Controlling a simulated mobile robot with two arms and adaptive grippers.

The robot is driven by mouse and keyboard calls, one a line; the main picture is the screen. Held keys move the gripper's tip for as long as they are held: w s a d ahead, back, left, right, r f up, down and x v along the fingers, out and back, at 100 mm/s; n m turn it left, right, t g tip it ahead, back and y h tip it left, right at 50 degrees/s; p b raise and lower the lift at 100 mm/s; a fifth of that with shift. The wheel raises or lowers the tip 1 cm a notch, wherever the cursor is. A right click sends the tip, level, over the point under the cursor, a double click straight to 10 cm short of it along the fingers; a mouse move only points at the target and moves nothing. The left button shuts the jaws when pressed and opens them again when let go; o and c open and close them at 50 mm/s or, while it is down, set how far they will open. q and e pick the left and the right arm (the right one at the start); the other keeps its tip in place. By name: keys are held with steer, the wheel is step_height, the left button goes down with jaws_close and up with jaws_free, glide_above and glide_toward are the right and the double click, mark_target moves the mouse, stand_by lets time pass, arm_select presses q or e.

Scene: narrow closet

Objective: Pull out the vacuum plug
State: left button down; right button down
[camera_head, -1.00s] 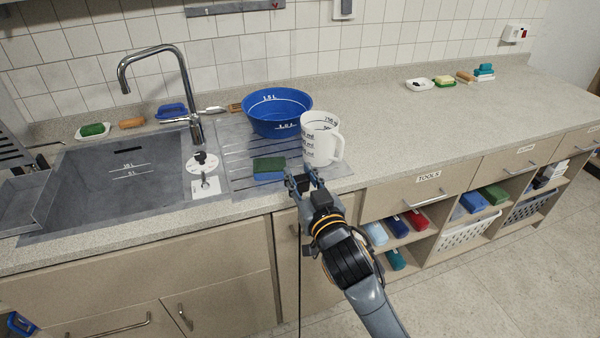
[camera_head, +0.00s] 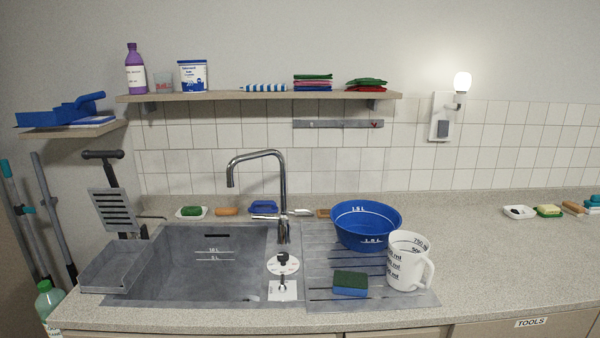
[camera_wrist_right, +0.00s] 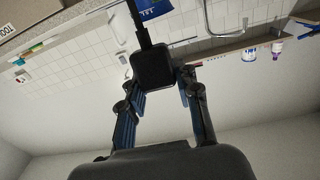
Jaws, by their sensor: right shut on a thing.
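In the right wrist view, a black block-shaped plug (camera_wrist_right: 153,68) with a dark cord running from its far side sits between the fingers of my right gripper (camera_wrist_right: 160,78). The gripper is shut on it. The plug is in open air, with the wall and counter behind it upside down. No vacuum body and no wall socket can be made out in the current views. Neither gripper shows in the head view, and my left gripper is in no view.
The counter holds a grey sink (camera_head: 195,262), blue bowl (camera_head: 365,225), white measuring jug (camera_head: 408,262) and sponge (camera_head: 350,284). A shelf (camera_head: 260,96) carries a purple bottle (camera_head: 136,72) and cloths. A lit lamp (camera_head: 462,84) is on the wall. The counter's right part is mostly clear.

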steer(key=s, duration=0.2)
steer(key=shift+s+d+f, duration=0.15)
steer(key=shift+s+d, duration=0.1)
steer(key=shift+s, duration=0.05)
steer(key=c, duration=0.9)
jaws_free()
steer(key=shift+o, duration=0.2)
steer(key=shift+s, duration=0.1)
steer(key=s, duration=0.7)
steer(key=shift+s, duration=0.2)
